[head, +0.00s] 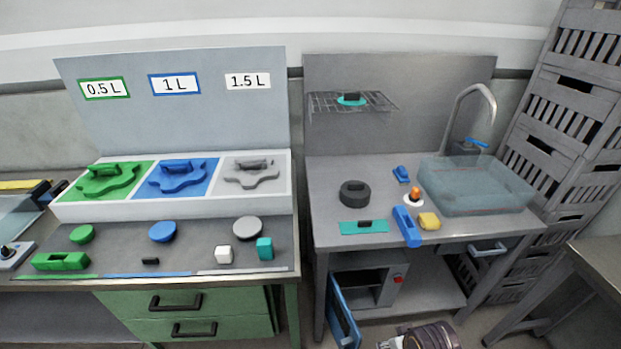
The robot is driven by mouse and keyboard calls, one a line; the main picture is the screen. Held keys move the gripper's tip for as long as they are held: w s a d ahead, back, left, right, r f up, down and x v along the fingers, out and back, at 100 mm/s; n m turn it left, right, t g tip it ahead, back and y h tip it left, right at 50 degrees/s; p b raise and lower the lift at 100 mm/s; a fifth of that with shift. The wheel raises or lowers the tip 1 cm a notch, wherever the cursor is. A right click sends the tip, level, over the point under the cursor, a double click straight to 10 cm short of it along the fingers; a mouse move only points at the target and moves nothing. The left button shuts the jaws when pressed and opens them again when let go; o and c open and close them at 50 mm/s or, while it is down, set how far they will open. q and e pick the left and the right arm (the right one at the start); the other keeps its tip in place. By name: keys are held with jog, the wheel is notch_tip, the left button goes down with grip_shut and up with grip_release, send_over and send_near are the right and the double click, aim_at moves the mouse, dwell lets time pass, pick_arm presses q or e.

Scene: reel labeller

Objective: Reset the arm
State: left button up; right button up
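Neither of my grippers shows clearly in the head view, and no arm reaches over the benches. A grey and black rounded part (432,336) is cut off by the bottom edge, right of centre; I cannot tell whether it belongs to my arm. Whether either gripper holds anything cannot be seen.
The left bench holds a tray (170,209) with green, blue and grey sections, and several loose parts. The right bench (330,237) has a sink (478,190), a dark ring (354,193) and small tools. A blue door (343,312) hangs open below. Grey crates (570,125) stand right.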

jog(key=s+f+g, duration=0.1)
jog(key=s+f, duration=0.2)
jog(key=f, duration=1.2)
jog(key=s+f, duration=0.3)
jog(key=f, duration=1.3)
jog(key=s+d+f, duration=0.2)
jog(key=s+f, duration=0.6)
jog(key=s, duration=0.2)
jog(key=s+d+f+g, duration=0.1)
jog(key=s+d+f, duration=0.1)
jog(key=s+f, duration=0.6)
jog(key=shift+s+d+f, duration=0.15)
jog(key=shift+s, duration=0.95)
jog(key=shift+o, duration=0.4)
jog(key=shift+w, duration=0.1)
